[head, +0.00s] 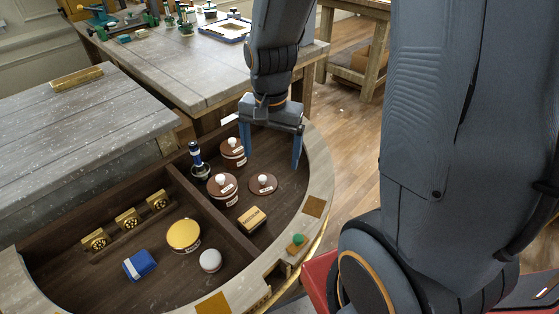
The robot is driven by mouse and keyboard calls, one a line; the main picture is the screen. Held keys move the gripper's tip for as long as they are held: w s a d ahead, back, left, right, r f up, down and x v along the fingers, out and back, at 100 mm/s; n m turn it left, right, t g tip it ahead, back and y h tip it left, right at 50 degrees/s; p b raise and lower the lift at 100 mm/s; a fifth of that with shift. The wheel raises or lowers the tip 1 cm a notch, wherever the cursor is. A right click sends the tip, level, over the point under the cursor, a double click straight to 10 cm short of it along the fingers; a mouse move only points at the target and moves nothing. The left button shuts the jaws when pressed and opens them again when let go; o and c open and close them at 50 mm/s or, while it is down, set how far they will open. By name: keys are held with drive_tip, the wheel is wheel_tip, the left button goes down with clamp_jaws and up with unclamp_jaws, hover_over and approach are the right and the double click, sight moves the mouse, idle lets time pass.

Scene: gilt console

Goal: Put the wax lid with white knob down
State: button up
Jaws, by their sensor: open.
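A brown wax lid with a white knob (263,185) lies flat on the dark floor of the console's right compartment, knob up. Two brown pots with similar white-knobbed lids stand near it: one pot (222,190) just left of it, the other pot (233,153) behind. My gripper (272,162) points down over the compartment, fingers spread, with nothing between them. In the head view its fingertips are above and behind the loose lid, apart from it. The left finger shows close beside the rear pot; whether they touch I cannot tell.
A yellow labelled block (252,219) and a dark stamp-like bottle (196,157) share the compartment. A wooden divider (212,214) separates it from a gold-lidded tin (184,235), blue pad (139,264) and white jar (210,260). The curved rim (318,185) bounds the right side.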

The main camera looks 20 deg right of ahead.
drive_tip(key=s+r+n, duration=0.2)
drive_tip(key=s+n, duration=0.4)
drive_tip(key=n, duration=0.2)
